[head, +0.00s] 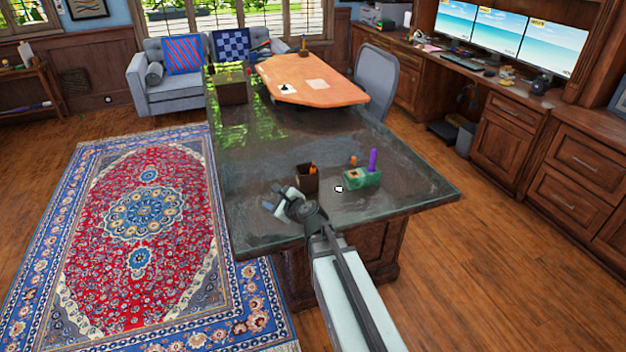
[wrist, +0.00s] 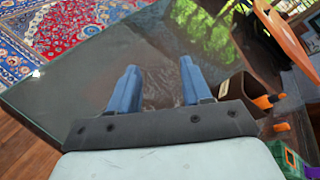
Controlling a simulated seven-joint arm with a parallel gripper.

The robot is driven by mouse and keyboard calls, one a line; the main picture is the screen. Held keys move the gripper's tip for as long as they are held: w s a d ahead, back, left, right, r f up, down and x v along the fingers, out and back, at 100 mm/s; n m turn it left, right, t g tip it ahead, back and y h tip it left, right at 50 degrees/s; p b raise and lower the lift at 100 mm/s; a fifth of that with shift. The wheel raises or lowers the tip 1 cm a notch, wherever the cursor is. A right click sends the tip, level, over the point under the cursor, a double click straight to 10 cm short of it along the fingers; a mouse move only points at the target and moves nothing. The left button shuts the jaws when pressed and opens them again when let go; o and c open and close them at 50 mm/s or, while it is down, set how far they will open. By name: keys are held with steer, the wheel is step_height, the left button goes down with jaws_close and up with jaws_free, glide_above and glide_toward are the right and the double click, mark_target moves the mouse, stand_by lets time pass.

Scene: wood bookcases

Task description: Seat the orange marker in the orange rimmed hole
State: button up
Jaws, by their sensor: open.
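My gripper (head: 274,197) is open and empty above the near left part of the dark desk top. In the wrist view its two blue fingers (wrist: 159,75) are spread apart with only desk between them. An orange marker (head: 313,169) sticks out of a brown holder (head: 307,182) just right of my gripper; in the wrist view the marker (wrist: 264,101) leans out of the holder (wrist: 236,88). A green block (head: 362,180) stands further right, with an orange rimmed opening (wrist: 290,158) on it. A purple marker (head: 373,160) stands upright in the block.
A short orange piece (head: 353,160) shows at the block's back; I cannot tell whether it is seated. A small white item (head: 339,189) lies between holder and block. The desk (head: 300,135) is clear behind them. A dark box (head: 232,92) stands at its far end.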

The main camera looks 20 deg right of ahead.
steer(key=s+d+r+m+t+h, duration=0.1)
steer(key=s+d+r+m+h, duration=0.1)
steer(key=d+m, duration=0.55)
steer(key=s+d+r+m+t+h, duration=0.1)
steer(key=d+r+m+h, duration=0.2)
steer(key=d, duration=0.7)
glide_toward(313, 165)
steer(key=w+d+f, duration=0.1)
steer(key=w+f, duration=0.1)
steer(key=w, duration=0.3)
steer(key=shift+m, duration=0.35)
steer(key=shift+a+r+x, duration=0.1)
steer(key=shift+a+x, duration=0.05)
steer(key=shift+x, duration=1.1)
steer(key=shift+a+r+x, duration=0.15)
steer(key=shift+a+x, duration=0.05)
steer(key=shift+x, duration=1.05)
steer(key=shift+c, duration=0.4)
jaws_close()
